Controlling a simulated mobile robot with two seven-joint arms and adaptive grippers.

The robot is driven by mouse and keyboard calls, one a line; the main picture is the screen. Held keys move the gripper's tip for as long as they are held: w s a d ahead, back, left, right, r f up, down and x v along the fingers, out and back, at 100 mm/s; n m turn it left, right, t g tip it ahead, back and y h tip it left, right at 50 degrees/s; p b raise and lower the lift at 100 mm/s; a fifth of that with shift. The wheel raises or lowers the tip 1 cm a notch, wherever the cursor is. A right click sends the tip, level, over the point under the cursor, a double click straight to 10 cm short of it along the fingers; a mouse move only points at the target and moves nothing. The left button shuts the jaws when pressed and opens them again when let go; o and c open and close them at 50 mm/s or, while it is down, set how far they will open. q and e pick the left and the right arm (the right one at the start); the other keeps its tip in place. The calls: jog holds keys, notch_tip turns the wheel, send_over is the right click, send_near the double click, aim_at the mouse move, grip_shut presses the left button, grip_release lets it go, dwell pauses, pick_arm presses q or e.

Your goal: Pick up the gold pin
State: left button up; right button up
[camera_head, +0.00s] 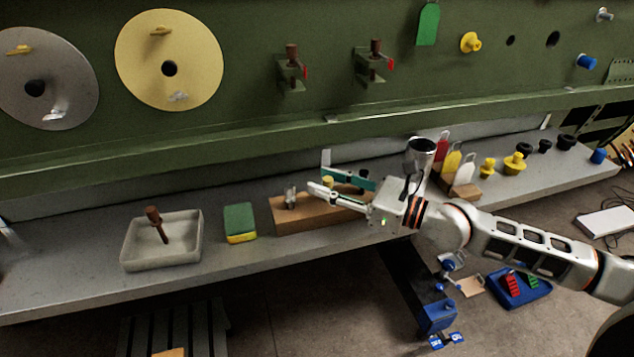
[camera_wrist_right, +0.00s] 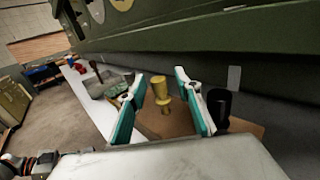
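The gold pin (camera_wrist_right: 161,90) stands upright in the wooden block (camera_wrist_right: 180,125), with a wide head and a collar lower down. In the head view only its yellow top (camera_head: 328,181) shows above the wooden block (camera_head: 300,217), partly hidden by my right gripper (camera_head: 318,175). In the right wrist view, my right gripper (camera_wrist_right: 160,76) is open, with one teal-padded finger on each side of the pin. Gaps show between the pin and both fingers. My left gripper is not in view.
A silver fitting (camera_head: 290,197) stands on the block's left end. A black cylinder (camera_wrist_right: 218,106) stands close beside one finger. A green-and-yellow sponge (camera_head: 240,222) and a grey tray (camera_head: 162,241) lie to the left on the bench (camera_head: 60,280). The green panel (camera_head: 240,120) rises behind.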

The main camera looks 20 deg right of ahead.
jog(key=shift+w+a, duration=0.1)
grip_shut()
jog(key=shift+r, duration=0.15)
